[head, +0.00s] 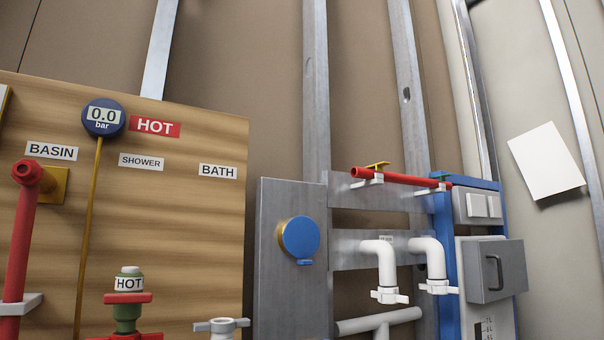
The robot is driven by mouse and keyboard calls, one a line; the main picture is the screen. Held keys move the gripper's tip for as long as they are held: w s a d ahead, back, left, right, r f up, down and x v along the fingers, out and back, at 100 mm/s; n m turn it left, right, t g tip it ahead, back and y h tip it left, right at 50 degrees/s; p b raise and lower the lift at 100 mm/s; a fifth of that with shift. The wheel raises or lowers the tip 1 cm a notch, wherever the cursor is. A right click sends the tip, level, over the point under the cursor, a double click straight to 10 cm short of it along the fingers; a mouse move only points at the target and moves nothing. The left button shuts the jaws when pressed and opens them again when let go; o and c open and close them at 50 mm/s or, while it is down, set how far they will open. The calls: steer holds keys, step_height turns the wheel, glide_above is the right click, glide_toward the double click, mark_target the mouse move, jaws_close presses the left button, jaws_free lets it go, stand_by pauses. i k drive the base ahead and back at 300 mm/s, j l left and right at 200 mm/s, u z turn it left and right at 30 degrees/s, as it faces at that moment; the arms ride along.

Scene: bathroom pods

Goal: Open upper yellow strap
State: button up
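A small yellow strap (377,166) shows at the right of the head view, just above a red horizontal pipe (402,178). It sits over a white clip (367,182) on a metal rail (345,196), and one end of it points up and to the right. It is too small to tell for sure whether it is open or closed. A green piece (440,176) shows near the pipe's right end. My gripper is not in view.
A wooden panel (190,240) with a gauge (103,117) and a red vertical pipe (22,240) is at left. A grey panel with a blue round cap (300,237) stands mid-picture. White elbows (381,262) and a grey box (497,270) lie below the strap.

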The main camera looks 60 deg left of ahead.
mark_target(379, 166)
steer(key=u, duration=1.15)
steer(key=i+l+z, duration=0.3)
steer(key=i+z, duration=0.2)
steer(key=z, duration=0.15)
